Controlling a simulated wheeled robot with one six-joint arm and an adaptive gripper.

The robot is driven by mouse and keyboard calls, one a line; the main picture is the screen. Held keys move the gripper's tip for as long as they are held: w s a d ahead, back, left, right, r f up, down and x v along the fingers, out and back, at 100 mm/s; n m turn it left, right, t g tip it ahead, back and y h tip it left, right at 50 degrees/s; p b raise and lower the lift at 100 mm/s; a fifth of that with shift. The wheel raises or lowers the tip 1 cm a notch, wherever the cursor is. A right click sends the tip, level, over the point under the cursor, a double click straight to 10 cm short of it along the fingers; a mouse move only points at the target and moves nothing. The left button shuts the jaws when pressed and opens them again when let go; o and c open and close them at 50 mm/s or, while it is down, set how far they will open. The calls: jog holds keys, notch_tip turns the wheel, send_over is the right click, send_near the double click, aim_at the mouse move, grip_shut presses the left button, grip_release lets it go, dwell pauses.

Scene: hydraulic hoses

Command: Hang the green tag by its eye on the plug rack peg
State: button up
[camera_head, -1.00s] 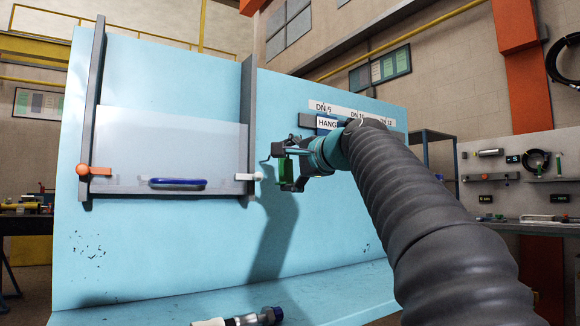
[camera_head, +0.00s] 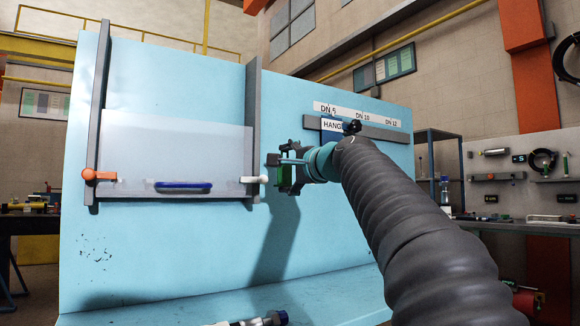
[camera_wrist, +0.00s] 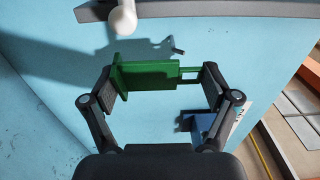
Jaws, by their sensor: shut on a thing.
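The green tag (camera_wrist: 148,76) is held crosswise between the two finger pads of my gripper (camera_wrist: 158,82) in the wrist view. Its broad plate is at the left finger, and a narrow part with an opening reaches toward the right finger. In the head view the tag (camera_head: 284,178) is a small green patch at my gripper (camera_head: 287,170), partly covered by the fingers, in front of the blue board. I cannot tell whether this is the plug rack peg.
The blue board (camera_head: 200,245) stands behind my gripper. A grey rail (camera_head: 385,133) with DN labels and a HANG sign (camera_head: 331,126) is up right.

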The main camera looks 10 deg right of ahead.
jog(key=shift+p+x, duration=0.9)
jog(key=shift+x, duration=1.75)
jog(key=shift+w+a+f, duration=0.25)
jog(key=shift+w+f, duration=0.2)
jog(key=shift+f, duration=0.25)
jog(key=shift+w+f, duration=0.15)
jog(key=shift+f, duration=0.2)
jog(key=shift+c, duration=0.2)
jog(key=o, duration=0.7)
jog(key=shift+w, duration=0.1)
